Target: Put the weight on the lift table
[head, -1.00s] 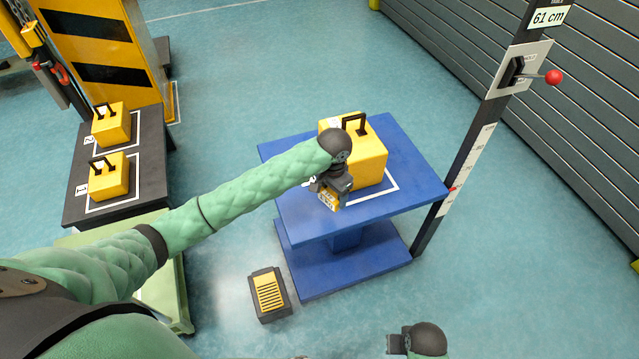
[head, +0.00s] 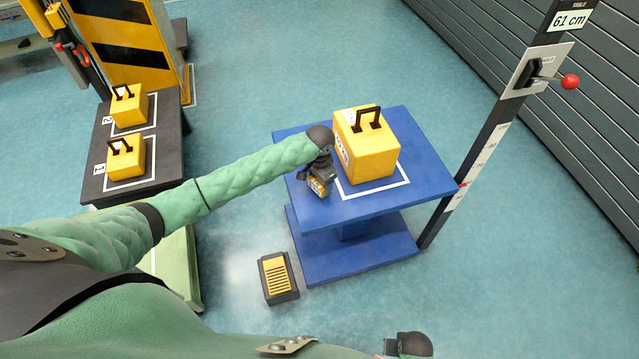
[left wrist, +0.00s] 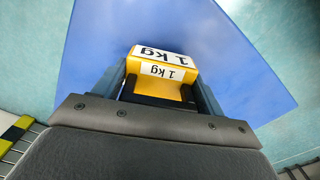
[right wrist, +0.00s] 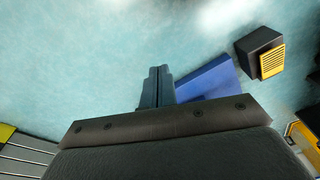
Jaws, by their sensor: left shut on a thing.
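My left gripper (head: 319,176) is shut on a small yellow weight (head: 318,187) by its black handle. In the left wrist view the small weight (left wrist: 160,72) shows "1 kg" labels, with the blue table top behind it. The blue lift table (head: 425,170) carries a large yellow weight (head: 368,150) inside a white outline. The small weight is over the left part of the table top, left of the large weight. Whether it touches the table I cannot tell. My right gripper (right wrist: 159,75) is shut and empty, apart from the table.
A post with a red-knobbed lever (head: 570,82) and a "61 cm" sign stands right of the table. A black and yellow pedal (head: 278,278) lies on the floor in front. Two yellow weights (head: 126,157) stand on a dark bench (head: 172,150) at the left.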

